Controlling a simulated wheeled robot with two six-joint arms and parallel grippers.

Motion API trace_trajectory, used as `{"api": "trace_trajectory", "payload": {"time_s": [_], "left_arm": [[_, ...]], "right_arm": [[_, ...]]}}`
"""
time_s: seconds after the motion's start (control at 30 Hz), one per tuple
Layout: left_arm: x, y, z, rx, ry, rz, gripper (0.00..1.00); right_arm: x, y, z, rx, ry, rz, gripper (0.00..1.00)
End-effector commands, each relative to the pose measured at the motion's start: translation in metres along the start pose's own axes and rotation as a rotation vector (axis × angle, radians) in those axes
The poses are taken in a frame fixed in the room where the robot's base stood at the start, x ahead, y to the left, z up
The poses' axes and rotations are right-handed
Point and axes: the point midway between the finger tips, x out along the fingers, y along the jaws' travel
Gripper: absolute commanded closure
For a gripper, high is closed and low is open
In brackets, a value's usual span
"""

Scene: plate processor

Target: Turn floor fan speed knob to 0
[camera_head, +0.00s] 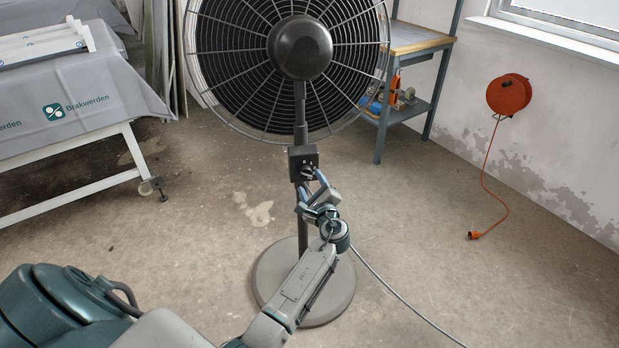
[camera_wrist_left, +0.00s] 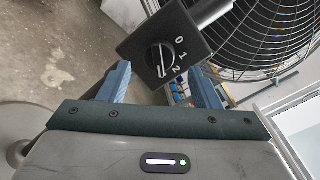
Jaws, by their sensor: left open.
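The floor fan (camera_head: 300,47) stands upright on a round grey base (camera_head: 335,300). A dark control box (camera_head: 303,160) sits on its pole below the fan head. In the left wrist view the black speed knob (camera_wrist_left: 160,59) is on this box's face, beside the marks 0, 1 and 2. Which mark it points to I cannot tell for sure. My left gripper (camera_head: 312,186) is open just in front of and below the box. Its two blue fingers (camera_wrist_left: 161,84) show either side of the knob in the wrist view, apart from it. My right gripper is not in view.
A cloth-covered table (camera_head: 75,105) stands at the left. A workbench (camera_head: 412,38) is behind the fan at the right. An orange cable reel (camera_head: 509,95) hangs on the right wall. A grey cable (camera_head: 405,305) runs across the floor.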

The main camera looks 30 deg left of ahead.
Motion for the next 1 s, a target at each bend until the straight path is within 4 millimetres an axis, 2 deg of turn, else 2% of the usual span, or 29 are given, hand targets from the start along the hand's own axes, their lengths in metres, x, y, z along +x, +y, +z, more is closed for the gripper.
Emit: {"api": "trace_trajectory", "payload": {"time_s": [0.1, 0.2, 0.57, 0.6, 0.8, 0.83, 1.0], "left_arm": [[0.019, -0.001, 0.001, 0.002, -0.001, -0.001, 0.42], [0.029, 0.000, 0.000, 0.000, 0.000, 0.000, 0.42], [0.035, 0.001, 0.000, -0.001, 0.001, 0.001, 0.42], [0.035, 0.001, 0.000, -0.001, 0.001, 0.001, 0.44], [0.035, 0.001, -0.001, -0.001, 0.001, 0.001, 0.84], [0.035, 0.001, -0.001, -0.001, 0.001, 0.001, 0.87], [0.035, 0.001, -0.001, -0.007, 0.002, 0.002, 0.87]], "right_arm": [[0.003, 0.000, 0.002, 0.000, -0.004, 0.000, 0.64], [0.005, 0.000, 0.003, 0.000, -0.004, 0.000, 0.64], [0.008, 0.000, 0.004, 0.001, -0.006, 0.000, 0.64], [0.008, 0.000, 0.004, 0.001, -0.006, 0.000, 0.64], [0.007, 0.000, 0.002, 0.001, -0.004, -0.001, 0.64], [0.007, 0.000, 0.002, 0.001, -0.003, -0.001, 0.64], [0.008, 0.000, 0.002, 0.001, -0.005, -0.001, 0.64]]}}
